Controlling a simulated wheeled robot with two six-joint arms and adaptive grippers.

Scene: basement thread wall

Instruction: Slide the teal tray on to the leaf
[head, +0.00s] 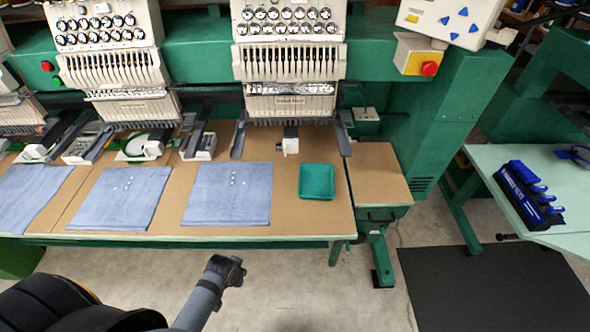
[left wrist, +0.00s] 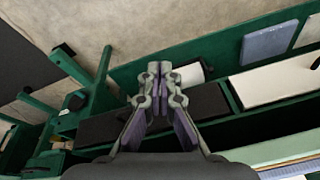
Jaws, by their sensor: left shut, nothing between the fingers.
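The teal tray (head: 316,182) is a shallow square tray lying flat on the brown machine table (head: 285,224), near its right end. The leaf appears to be the smaller brown board (head: 378,176) just right of the table; its top is bare, and a pale edge runs between the two. My left gripper (head: 236,271) is in front of the table, below its front edge in the picture, apart from the tray. In the left wrist view its fingers (left wrist: 158,72) are together and empty. I cannot make out the tray there. My right gripper is not in view.
Folded blue cloths (head: 227,193) lie left of the tray. Embroidery heads (head: 290,60) overhang the table's back. A green post (head: 440,130) stands behind the leaf. A side table (head: 560,185) with a blue rack (head: 529,194) is at right. Floor in front is clear.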

